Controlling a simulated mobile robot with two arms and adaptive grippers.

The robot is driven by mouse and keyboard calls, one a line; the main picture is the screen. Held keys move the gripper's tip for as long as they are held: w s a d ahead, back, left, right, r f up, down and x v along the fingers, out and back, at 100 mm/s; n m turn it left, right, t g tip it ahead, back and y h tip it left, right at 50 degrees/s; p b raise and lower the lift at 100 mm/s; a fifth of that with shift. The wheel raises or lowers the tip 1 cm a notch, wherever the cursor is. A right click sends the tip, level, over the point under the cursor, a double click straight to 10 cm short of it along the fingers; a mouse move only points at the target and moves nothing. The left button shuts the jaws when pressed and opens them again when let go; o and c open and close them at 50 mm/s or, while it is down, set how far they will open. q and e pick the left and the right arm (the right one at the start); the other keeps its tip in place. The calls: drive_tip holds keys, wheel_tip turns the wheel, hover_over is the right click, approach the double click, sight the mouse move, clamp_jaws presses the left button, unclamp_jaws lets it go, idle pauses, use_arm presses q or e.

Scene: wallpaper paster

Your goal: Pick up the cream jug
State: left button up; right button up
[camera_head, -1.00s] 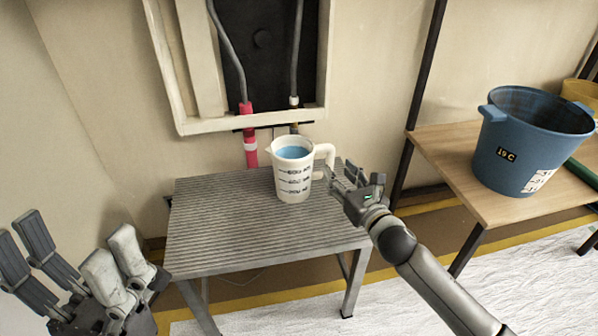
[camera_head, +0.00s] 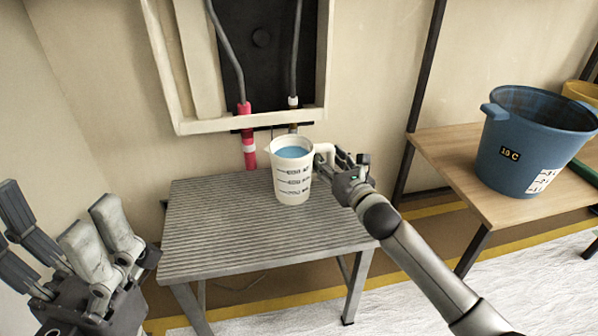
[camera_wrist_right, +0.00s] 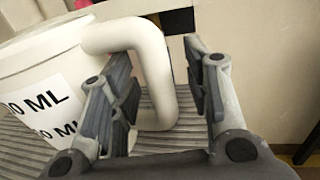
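The cream jug (camera_head: 291,180) stands upright near the back right of the grey ribbed table, with blue liquid inside and black measure marks on its side. Its handle points right, towards my right gripper (camera_head: 330,163). In the right wrist view the jug (camera_wrist_right: 40,95) is at the left. Its handle (camera_wrist_right: 152,65) shows between the two open fingers of my right gripper (camera_wrist_right: 163,95); I cannot tell whether they touch it. My left gripper (camera_head: 60,225) is open and empty at the lower left, away from the table.
The grey ribbed table (camera_head: 250,240) is otherwise bare. A wooden table (camera_head: 455,155) at the right holds a large blue bucket (camera_head: 530,150). A framed wall recess with pipes and a red pipe sleeve (camera_head: 248,150) is behind the jug.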

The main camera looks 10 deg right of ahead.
clamp_jaws()
drive_tip(key=shift+r, duration=0.15)
drive_tip(key=shift+r, duration=0.15)
